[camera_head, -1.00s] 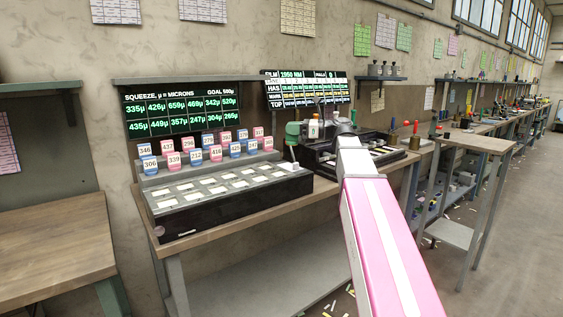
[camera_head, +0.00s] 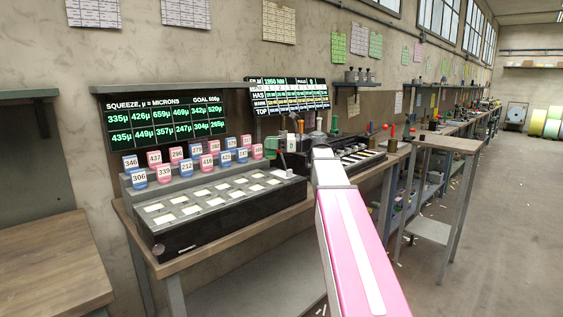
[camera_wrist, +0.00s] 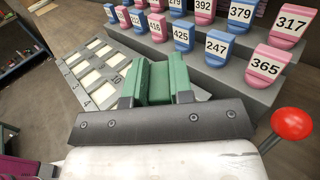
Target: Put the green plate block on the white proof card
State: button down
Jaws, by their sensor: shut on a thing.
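I cannot tell which one is the proof card.
Pink and blue numbered tags (camera_head: 139,177) stand on the stepped rack behind the tray. A red ball-topped lever (camera_wrist: 292,124) is close at the right of the wrist view. Lit number boards (camera_head: 165,117) hang behind. A small side table (camera_head: 446,143) stands at right.

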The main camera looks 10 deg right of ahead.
jog(key=shift+w+d+f, duration=0.45)
jog(key=shift+d+f, duration=0.4)
jog(key=shift+f, duration=0.4)
jog(key=shift+w+d+f, duration=0.45)
jog(key=shift+d+f, duration=0.35)
jog(key=shift+f, duration=0.45)
jog(key=shift+w+d+f, duration=0.45)
jog(key=shift+d+f, duration=0.4)
jog(key=shift+f, duration=0.4)
jog(key=c, duration=1)
grip_release()
jog(key=shift+f, duration=0.1)
jog(key=shift+d, duration=0.1)
jog(key=d, duration=0.4)
jog(key=s+d, duration=0.1)
jog(key=d, duration=0.2)
jog(key=s+d, duration=0.1)
jog(key=d, duration=0.3)
jog(key=shift+s+d, duration=0.2)
jog(key=shift+d, duration=0.1)
